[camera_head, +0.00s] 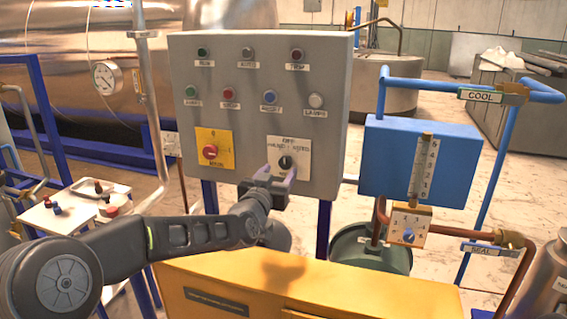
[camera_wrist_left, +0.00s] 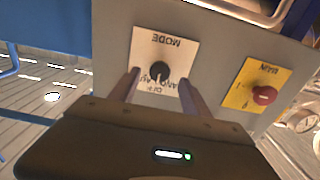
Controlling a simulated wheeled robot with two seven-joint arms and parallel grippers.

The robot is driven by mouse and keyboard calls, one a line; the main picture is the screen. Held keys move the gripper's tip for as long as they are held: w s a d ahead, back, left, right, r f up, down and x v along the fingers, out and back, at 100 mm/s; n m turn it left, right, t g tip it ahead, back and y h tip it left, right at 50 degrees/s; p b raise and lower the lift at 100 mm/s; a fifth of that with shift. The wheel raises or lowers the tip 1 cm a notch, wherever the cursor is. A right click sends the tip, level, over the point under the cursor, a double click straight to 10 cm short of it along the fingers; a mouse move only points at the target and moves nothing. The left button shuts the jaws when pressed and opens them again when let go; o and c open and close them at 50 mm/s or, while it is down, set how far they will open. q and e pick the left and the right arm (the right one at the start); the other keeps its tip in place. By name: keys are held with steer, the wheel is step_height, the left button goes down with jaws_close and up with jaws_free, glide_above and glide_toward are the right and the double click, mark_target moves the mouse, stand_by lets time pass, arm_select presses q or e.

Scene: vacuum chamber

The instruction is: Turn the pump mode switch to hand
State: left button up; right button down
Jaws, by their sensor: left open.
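The pump mode switch (camera_head: 286,162) is a black round knob on a cream plate at the lower right of the grey control panel (camera_head: 258,110). The plate reads OFF at the top, HAND on the left and AUTO on the right. The knob's exact pointing direction is too small to tell. My left gripper (camera_head: 281,176) is just in front of the plate, its open fingers on either side of the knob. In the left wrist view the switch (camera_wrist_left: 159,70) appears upside down between the fingertips, with clear gaps. My right gripper is not in view.
A red main switch (camera_head: 210,152) on a yellow plate sits left of the mode switch. Several buttons and lamps are above. A yellow cabinet (camera_head: 320,290) stands below; a blue box with a gauge (camera_head: 420,160) and pipes stand to the right.

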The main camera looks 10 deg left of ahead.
mark_target(284, 165)
arm_select(q)
steer(key=shift+w+d+p, duration=0.1)
steer(key=shift+w+p, duration=0.7)
steer(key=shift+w, duration=1.5)
steer(key=shift+c, duration=0.2)
jaws_close()
